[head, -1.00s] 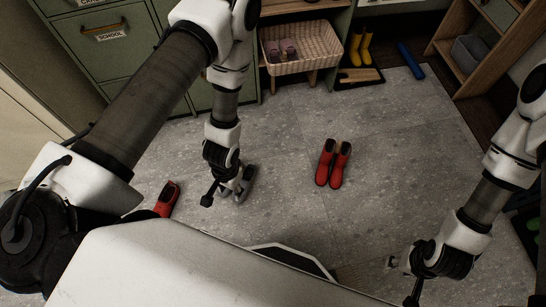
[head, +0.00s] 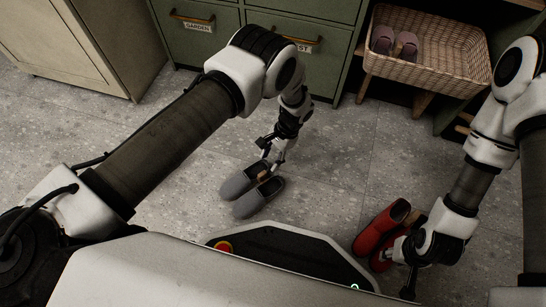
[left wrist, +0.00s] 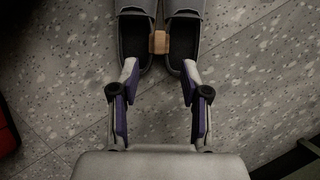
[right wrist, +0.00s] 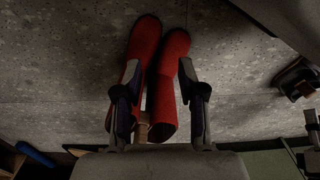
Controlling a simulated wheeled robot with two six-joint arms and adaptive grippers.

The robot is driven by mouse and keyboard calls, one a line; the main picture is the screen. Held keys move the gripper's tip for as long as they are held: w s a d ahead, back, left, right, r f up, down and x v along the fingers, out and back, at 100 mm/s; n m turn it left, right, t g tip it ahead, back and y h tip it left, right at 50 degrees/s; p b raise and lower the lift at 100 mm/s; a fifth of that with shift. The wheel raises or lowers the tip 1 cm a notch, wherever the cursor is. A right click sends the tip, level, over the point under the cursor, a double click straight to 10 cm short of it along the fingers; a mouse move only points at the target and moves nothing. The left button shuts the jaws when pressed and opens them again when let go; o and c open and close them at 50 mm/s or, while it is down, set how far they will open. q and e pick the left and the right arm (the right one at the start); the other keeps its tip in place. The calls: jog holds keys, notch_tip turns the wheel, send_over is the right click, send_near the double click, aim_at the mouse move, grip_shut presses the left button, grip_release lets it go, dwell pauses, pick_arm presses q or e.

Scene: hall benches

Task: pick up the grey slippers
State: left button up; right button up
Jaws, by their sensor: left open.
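The pair of grey slippers (head: 240,186) lies on the floor, joined by a small wooden block (left wrist: 159,42). In the left wrist view the slippers (left wrist: 133,35) lie side by side, heels towards my gripper, far ends cut off. My left gripper (head: 270,157) is open just at the heel end in the head view. In the left wrist view its fingers (left wrist: 159,90) are spread with bare floor between them, the block lying ahead. My right gripper (head: 399,272) is open by the red boots; its fingers (right wrist: 160,100) also show in the right wrist view.
Red boots (head: 374,230) lie on the floor at lower right; in the right wrist view they (right wrist: 141,55) reach between my right fingers. Green cabinets (head: 300,70) and a wicker basket (head: 440,65) with mauve slippers stand behind. Floor left of the grey slippers is clear.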

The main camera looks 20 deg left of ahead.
aim_at(264, 172)
pick_arm(q)
jog(key=b+x, duration=0.3)
jog(key=x, duration=0.6)
jog(key=shift+w+d+b, duration=0.1)
jog(key=shift+b, duration=0.2)
grip_shut()
notch_tip(264, 172, up, 8)
jog(key=p, duration=0.6)
jog(key=shift+r+p, duration=0.2)
jog(key=shift+p, duration=0.1)
jog(key=shift+f, duration=0.15)
